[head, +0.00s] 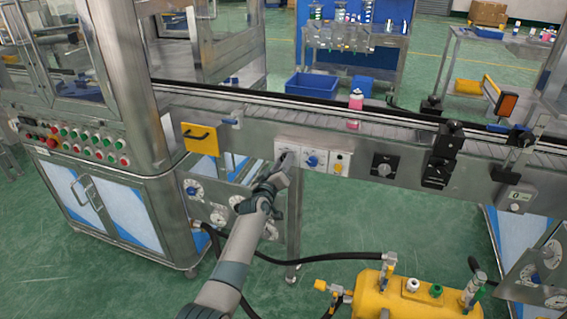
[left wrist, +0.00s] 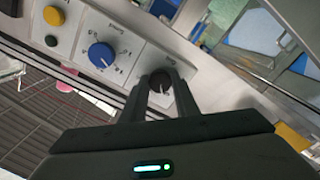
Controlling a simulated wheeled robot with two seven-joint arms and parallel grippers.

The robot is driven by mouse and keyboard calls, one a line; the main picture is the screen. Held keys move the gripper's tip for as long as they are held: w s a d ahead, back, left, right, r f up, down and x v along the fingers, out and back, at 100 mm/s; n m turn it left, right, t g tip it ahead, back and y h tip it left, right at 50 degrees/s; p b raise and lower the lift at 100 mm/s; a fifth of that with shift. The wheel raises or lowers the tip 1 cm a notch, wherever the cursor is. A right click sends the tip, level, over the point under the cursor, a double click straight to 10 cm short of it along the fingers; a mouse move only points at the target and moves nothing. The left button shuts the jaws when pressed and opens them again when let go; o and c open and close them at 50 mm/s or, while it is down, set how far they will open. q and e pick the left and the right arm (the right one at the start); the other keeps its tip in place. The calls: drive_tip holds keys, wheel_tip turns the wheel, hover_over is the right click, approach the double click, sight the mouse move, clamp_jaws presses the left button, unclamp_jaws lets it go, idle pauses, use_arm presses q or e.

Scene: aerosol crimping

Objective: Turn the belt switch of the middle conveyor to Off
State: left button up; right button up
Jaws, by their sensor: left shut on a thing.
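My left gripper (head: 287,160) reaches the front side of the middle conveyor (head: 230,110) from below, at the left end of a white control panel (head: 325,161). In the left wrist view my left gripper (left wrist: 161,92) is shut on a black rotary knob (left wrist: 160,82), with one finger on each side of it. The knob's markings are too small and partly hidden, so its setting cannot be read. A blue dial (left wrist: 102,54) sits beside the black knob on the same panel. My right gripper is not in view.
A yellow handle plate (head: 201,139) is left of the panel. A black dial (head: 384,165) and black sensor blocks (head: 441,155) are to its right. A pink bottle (head: 355,108) stands on the belt. A yellow tank (head: 415,295) with hoses is below.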

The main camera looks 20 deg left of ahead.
use_arm(q)
drive_tip(key=shift+f+n, duration=0.1)
drive_tip(key=shift+n, duration=0.9)
drive_tip(key=o, duration=1.1)
drive_tip(key=shift+c, duration=0.2)
drive_tip(key=shift+s, duration=0.1)
drive_tip(key=s, duration=1.7)
drive_tip(key=shift+s+a, duration=0.15)
drive_tip(key=shift+a, duration=0.15)
